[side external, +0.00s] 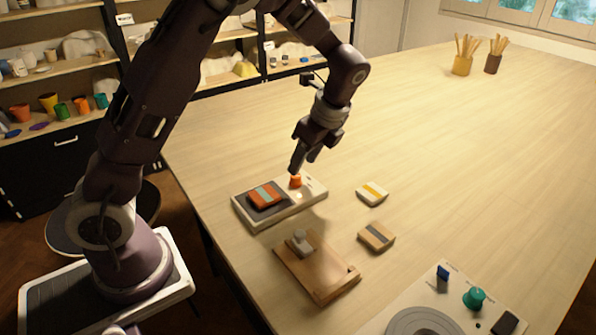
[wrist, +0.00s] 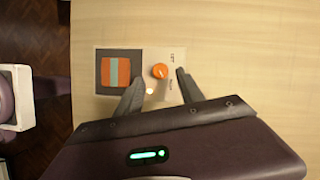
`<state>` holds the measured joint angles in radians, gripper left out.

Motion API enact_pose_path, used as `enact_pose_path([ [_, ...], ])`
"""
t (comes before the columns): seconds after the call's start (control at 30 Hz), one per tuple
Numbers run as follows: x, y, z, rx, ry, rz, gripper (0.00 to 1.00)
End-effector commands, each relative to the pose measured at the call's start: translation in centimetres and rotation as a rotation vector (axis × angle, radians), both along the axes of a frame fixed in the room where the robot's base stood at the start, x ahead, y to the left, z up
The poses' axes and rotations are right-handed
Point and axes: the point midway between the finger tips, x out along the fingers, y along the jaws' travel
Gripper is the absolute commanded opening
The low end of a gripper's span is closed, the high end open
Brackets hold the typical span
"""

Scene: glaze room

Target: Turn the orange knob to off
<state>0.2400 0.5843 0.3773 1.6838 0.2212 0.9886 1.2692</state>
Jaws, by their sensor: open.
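The orange knob (side external: 295,181) stands on a pale panel (side external: 262,221) on the table. It also shows in the wrist view (wrist: 160,71), with a light pointer mark on its top and small lettering beside it that is too small to read. My gripper (side external: 306,165) is just above the knob in the side view, fingers pointing down. In the wrist view its two fingers (wrist: 158,74) are apart, one on each side of the knob, with nothing held. I cannot tell whether a finger touches the knob. A small lit spot (wrist: 149,91) shows on the panel near the knob.
An orange block with a grey-blue stripe (side external: 265,195) lies on the panel's dark square. Two striped blocks (side external: 372,193) (side external: 376,236) and a wooden board (side external: 318,278) with a grey piece lie nearby. Another panel (side external: 399,307) with a green knob is at front right. The far table is mostly clear.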

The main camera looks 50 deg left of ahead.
Motion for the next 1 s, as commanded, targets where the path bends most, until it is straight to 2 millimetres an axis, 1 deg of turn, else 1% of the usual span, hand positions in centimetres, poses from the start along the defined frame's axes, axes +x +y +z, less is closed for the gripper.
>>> enact_pose_path([
  [0.03, -0.2, 0.4, -1.0, 0.0, 0.005, 0.002, 0.45],
  [0.1, -0.4, 0.9, -2.2, 0.0, 0.004, 0.003, 0.45],
  [0.2, -0.5, 1.4, -3.6, 0.0, 0.003, 0.002, 0.45],
  [0.33, -0.6, 1.7, -4.4, -0.001, 0.001, 0.003, 0.45],
  [0.53, -0.5, 1.7, -4.4, -0.002, -0.001, 0.003, 0.45],
  [0.57, -0.5, 1.7, -4.4, -0.002, -0.001, 0.003, 0.41],
  [0.7, -0.5, 1.7, -4.4, -0.002, -0.001, 0.003, 0.13],
  [0.77, -0.5, 1.7, -4.4, -0.002, -0.001, 0.003, 0.02],
  [0.8, -0.5, 1.7, -4.4, -0.002, -0.001, 0.004, 0.0],
  [1.0, -0.5, 1.7, -4.3, -0.003, -0.002, 0.01, 0.0],
])
